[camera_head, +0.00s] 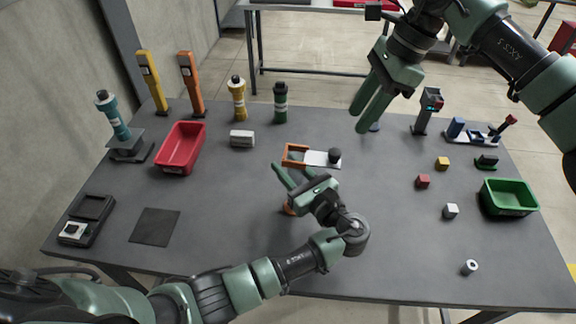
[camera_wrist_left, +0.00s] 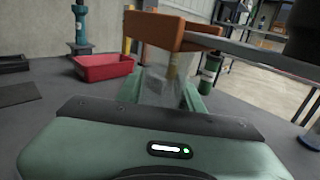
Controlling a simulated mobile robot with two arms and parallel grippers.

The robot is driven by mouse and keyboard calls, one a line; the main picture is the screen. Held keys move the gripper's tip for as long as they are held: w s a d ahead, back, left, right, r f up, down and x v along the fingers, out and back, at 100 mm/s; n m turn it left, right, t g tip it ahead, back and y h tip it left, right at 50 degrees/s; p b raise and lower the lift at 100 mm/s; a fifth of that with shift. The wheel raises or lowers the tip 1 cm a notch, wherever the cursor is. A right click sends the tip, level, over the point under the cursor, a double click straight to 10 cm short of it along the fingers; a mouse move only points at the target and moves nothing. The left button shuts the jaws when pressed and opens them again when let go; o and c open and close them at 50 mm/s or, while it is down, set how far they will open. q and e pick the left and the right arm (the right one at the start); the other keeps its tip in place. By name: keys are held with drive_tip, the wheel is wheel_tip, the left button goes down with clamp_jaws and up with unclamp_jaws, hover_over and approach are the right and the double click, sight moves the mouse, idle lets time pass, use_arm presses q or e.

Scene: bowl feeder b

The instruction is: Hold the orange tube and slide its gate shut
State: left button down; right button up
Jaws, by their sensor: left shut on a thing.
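The orange tube stands on the table at the middle, mostly hidden by my left gripper. Its orange top frame (camera_head: 295,155) and a bit of its orange foot (camera_head: 289,208) show. In the left wrist view the orange frame (camera_wrist_left: 160,30) sits above a clear body (camera_wrist_left: 172,88) between the fingers. My left gripper (camera_head: 291,172) is shut on the tube's body. My right gripper (camera_head: 357,122) looks open and empty, above and right of the knob.
Yellow (camera_head: 238,98) and green (camera_head: 280,103) bottles stand behind. Small cubes (camera_head: 423,181) and a green bin (camera_head: 509,197) lie to the right. The table's front middle is clear beyond my left arm.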

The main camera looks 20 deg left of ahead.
drive_tip(key=shift+o, duration=1.3)
wheel_tip(320, 180, up, 2)
drive_tip(key=n+t+h, duration=0.1)
drive_tip(key=n+h, duration=0.3)
drive_tip(key=n, duration=0.2)
hover_over(335, 151)
wheel_tip(335, 151, down, 11)
clamp_jaws()
